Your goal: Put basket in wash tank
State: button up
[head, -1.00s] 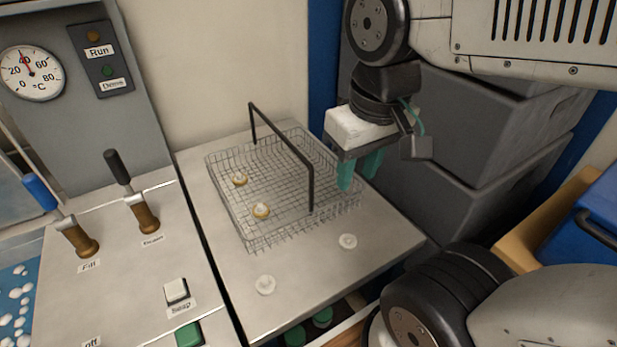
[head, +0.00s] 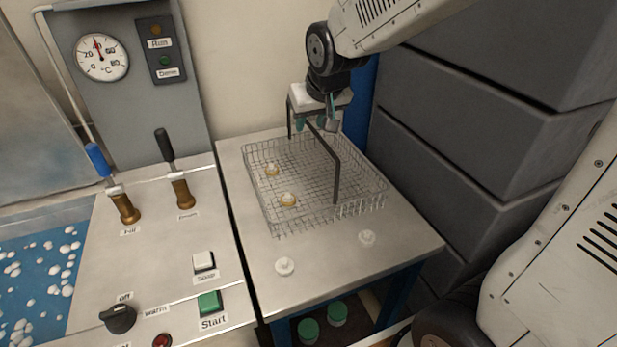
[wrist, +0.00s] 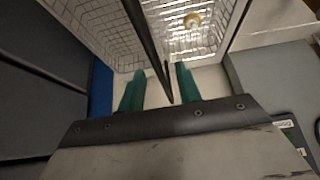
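The wire basket (head: 318,205) sits on the steel side table, with a dark handle (head: 337,180) arching over it. Two small brass-and-white parts lie inside it. My gripper (head: 312,122) is over the far end of the basket, at the handle's top bar. In the wrist view the green fingers (wrist: 158,82) are apart, with the dark handle bar (wrist: 150,50) running between them; no firm contact shows. The wash tank (head: 40,265), with blue liquid and white foam, is at the lower left, partly cut off by the picture edge.
The control panel (head: 165,235), with upright levers, switches and a green start button (head: 209,302), lies between tank and table. Two white discs (head: 285,266) lie on the table front. Grey crates (head: 465,130) stand close at right.

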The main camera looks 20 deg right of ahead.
jog(key=x, duration=0.4)
jog(key=shift+w+f, duration=0.1)
jog(key=shift+w, duration=0.05)
grip_shut()
dwell(1.3)
